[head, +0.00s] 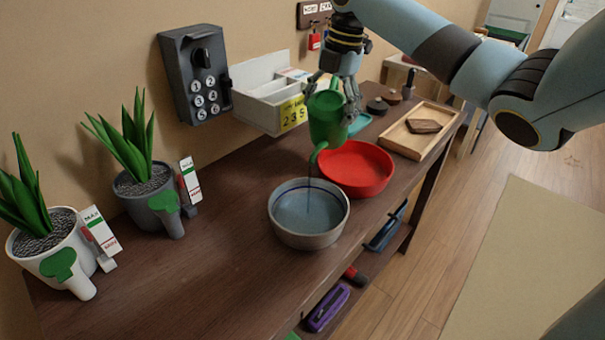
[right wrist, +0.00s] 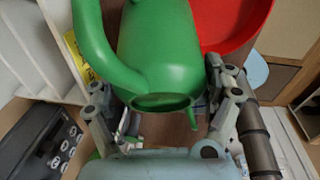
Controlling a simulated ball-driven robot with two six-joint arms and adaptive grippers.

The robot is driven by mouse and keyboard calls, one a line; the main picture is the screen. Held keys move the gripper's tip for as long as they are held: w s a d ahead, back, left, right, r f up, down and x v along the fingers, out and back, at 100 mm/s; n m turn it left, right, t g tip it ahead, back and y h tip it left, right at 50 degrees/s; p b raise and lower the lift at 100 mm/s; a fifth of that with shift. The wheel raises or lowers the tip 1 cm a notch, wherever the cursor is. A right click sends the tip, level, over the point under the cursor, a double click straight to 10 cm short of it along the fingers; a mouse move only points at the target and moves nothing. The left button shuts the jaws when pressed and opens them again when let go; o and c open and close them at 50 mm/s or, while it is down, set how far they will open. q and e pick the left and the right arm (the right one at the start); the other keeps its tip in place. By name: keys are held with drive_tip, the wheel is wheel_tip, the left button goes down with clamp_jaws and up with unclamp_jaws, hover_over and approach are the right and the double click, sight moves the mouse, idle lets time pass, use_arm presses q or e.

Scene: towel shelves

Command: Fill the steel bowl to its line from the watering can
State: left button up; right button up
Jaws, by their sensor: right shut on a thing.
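The steel bowl (head: 309,240) stands upright on the dark wooden shelf top. Bluish water lies in it, and a dark line runs around its inner wall just above the water. My right gripper (head: 332,92) is shut on the green watering can (head: 327,122) and holds it tilted above the back of the bowl. Its spout points down, and a thin dark stream runs from it into the bowl. The right wrist view shows the can's green body (right wrist: 160,50) between the fingers (right wrist: 165,105). My left gripper is not in view.
A red bowl (head: 356,168) sits close behind the steel bowl to the right. A wooden tray (head: 398,138) lies farther right. Two potted plants (head: 146,182) (head: 48,236) stand at left. A keypad box (head: 194,75) and white bin (head: 262,100) are at the wall. The front left top is clear.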

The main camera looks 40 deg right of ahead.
idle(0.3)
drive_tip(key=shift+f, duration=0.1)
idle(0.3)
drive_tip(key=shift+w+d+r+y+p, duration=0.2)
drive_tip(key=shift+d+y+p, duration=0.1)
drive_tip(key=shift+p, duration=0.2)
drive_tip(key=shift+w+d+f+g+y+b, duration=0.15)
drive_tip(key=shift+d+f+g+y+b, duration=0.1)
drive_tip(key=shift+f+g+y+b, duration=0.5)
drive_tip(key=shift+y, duration=0.45)
drive_tip(key=shift+a+r+g+b, duration=0.15)
drive_tip(key=shift+g+b, duration=0.1)
drive_tip(key=shift+b, duration=0.35)
drive_tip(key=shift+w+y, duration=0.15)
drive_tip(key=shift+y, duration=0.25)
